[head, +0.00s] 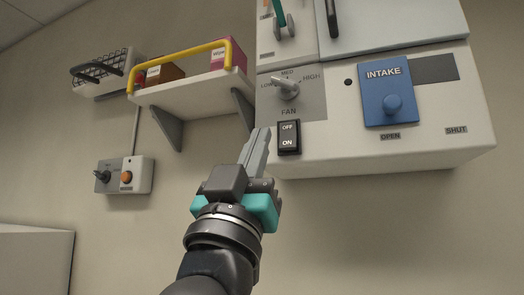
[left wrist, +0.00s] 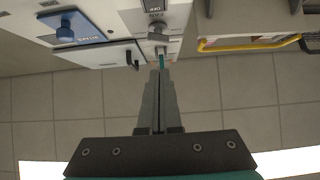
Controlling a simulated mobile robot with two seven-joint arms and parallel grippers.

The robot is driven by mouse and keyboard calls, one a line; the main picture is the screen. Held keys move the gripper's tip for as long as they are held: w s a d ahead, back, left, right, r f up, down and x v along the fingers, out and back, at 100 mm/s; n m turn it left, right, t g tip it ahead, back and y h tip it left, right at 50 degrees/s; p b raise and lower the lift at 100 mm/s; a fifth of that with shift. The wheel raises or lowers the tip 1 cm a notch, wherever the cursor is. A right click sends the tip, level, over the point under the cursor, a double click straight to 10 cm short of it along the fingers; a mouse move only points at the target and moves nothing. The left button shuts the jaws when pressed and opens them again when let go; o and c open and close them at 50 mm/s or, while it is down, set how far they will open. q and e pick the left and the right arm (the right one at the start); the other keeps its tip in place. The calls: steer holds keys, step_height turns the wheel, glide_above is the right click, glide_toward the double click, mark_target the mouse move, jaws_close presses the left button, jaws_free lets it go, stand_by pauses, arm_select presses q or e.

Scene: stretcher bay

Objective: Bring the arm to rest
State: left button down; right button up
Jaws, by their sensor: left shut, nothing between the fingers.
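My left gripper (head: 261,146) comes up from the bottom of the head view, its two grey fingers shut together and empty. Its tips are just left of the black OFF/ON rocker switch (head: 288,137) on the white wall unit (head: 340,158); I cannot tell the gap. In the left wrist view the shut fingers (left wrist: 160,80) point toward the unit, with a teal lever (left wrist: 161,61) beyond the tips. The fan knob (head: 287,89) also shows in the left wrist view (left wrist: 153,33). My right gripper is in neither view.
A blue INTAKE slide (head: 388,82) is on the unit. To its left are a shelf (head: 190,93) with a yellow rail (head: 185,59) and boxes, a wire basket (head: 98,68), and a control box with an orange button (head: 126,176). Bare wall lies below.

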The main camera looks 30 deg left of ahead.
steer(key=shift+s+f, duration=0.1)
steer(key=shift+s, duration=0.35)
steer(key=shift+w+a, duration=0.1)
